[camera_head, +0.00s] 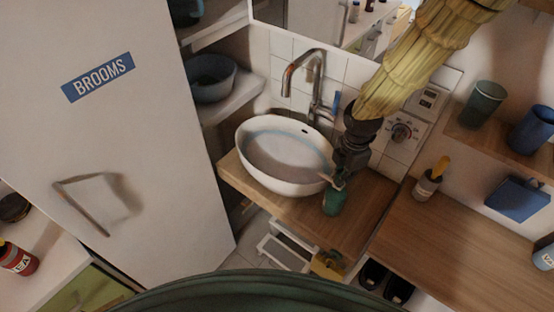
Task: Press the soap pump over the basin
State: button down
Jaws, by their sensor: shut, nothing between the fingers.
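The white oval basin (262,178) sits on a wooden counter (290,208), with a curved metal tap (316,80) behind it. A small dark green bottle (333,204), which looks like the soap pump, stands upright on the counter at the basin's right front rim. My gripper (342,180) is shut and empty, pointing down right at the top of this bottle. The gripper hides much of the bottle's top, so I cannot tell whether they touch or whether the pump is pressed down.
A labelled bottle with a yellow top (428,184) stands to the right on a wooden surface (440,235). A dial panel (402,132) is on the wall behind my arm. A white cabinet marked BROOMS (110,140) closes off the left. A shelf at right holds cups (484,103).

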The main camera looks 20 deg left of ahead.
jog(key=shift+f+b, duration=0.55)
jog(key=shift+f, duration=1)
jog(key=shift+r+p, duration=1.5)
jog(key=shift+r, duration=0.1)
notch_tip(320, 180, up, 6)
jog(key=p, duration=0.4)
jog(key=shift+p, duration=0.35)
